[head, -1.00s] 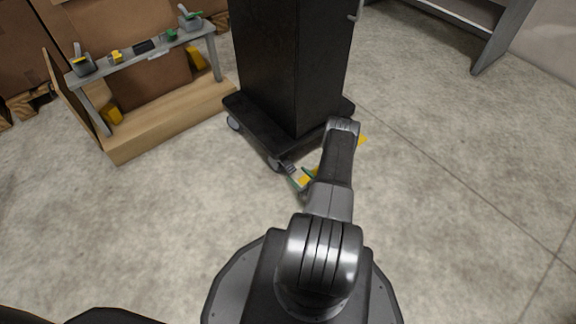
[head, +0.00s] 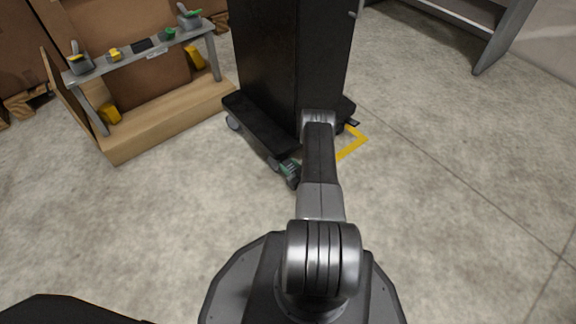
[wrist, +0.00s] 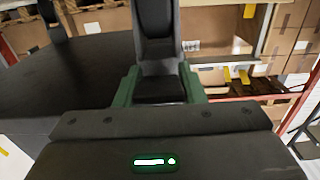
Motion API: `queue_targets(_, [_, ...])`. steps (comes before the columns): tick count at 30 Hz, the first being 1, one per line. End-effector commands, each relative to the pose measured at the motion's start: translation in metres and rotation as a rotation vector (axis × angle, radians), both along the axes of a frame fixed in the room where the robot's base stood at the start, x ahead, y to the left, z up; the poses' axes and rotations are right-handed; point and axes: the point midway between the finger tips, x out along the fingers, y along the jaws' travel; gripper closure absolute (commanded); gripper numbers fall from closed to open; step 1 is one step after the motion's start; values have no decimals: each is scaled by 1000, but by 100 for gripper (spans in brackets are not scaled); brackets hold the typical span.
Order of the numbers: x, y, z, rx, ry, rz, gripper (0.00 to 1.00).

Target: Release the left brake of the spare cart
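The spare cart (head: 262,126) is a low black deck on casters with a tall black cabinet (head: 295,55) on it. A small dark pedal (head: 353,122) shows at the right corner. In the wrist view, my gripper's green sides (wrist: 158,88) stand either side of a dark grey piece. I cannot tell whether that piece is fingers or caster, or whether they grip.
A grey bench (head: 140,56) with small lever devices stands at the left, over a wooden platform (head: 170,118). Yellow floor tape (head: 352,148) lies right of my arm. A grey table (head: 493,40) is at the upper right. The floor between is clear.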

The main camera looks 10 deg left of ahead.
Motion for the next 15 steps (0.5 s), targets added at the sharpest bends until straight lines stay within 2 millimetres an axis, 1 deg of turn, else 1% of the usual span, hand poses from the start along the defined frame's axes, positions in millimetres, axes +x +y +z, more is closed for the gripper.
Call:
queue_targets(1, [0,0,0,0,0,0,79])
queue_targets(4, [0,0,0,0,0,0,99])
queue_targets(5, [0,0,0,0,0,0,100])
queue_targets(15, [0,-1,5,-53,40,0,100])
